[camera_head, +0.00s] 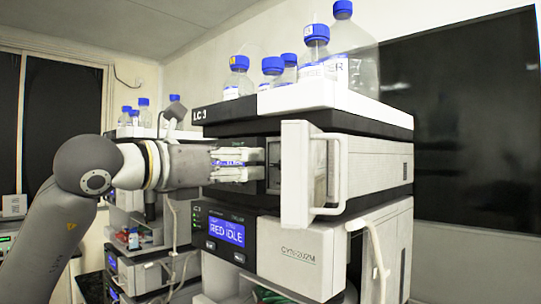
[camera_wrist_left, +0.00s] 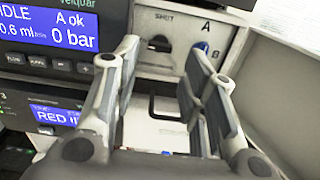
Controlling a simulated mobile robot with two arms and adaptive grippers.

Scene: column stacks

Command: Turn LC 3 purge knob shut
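The LC 3 stack shows in the head view, with its "LC 3" label (camera_head: 200,114) on the upper dark band. My left gripper (camera_head: 238,164) reaches in from the left at the middle module, in front of its panel. In the left wrist view its fingers (camera_wrist_left: 163,55) are spread, with nothing between them. Between and beyond them is a pale panel with a "SHUT" label (camera_wrist_left: 164,16) and a dark round part (camera_wrist_left: 160,43) below it. A blue round part (camera_wrist_left: 202,47) sits under the letter "A", partly hidden by the right finger. I cannot tell which is the purge knob. My right gripper is not in view.
A white door (camera_head: 296,175) with a handle stands open just right of the gripper. The lower module's display (camera_head: 226,231) reads "RED IDLE". Blue-capped bottles (camera_head: 238,80) stand on top of the stack. Another stack stands behind at left.

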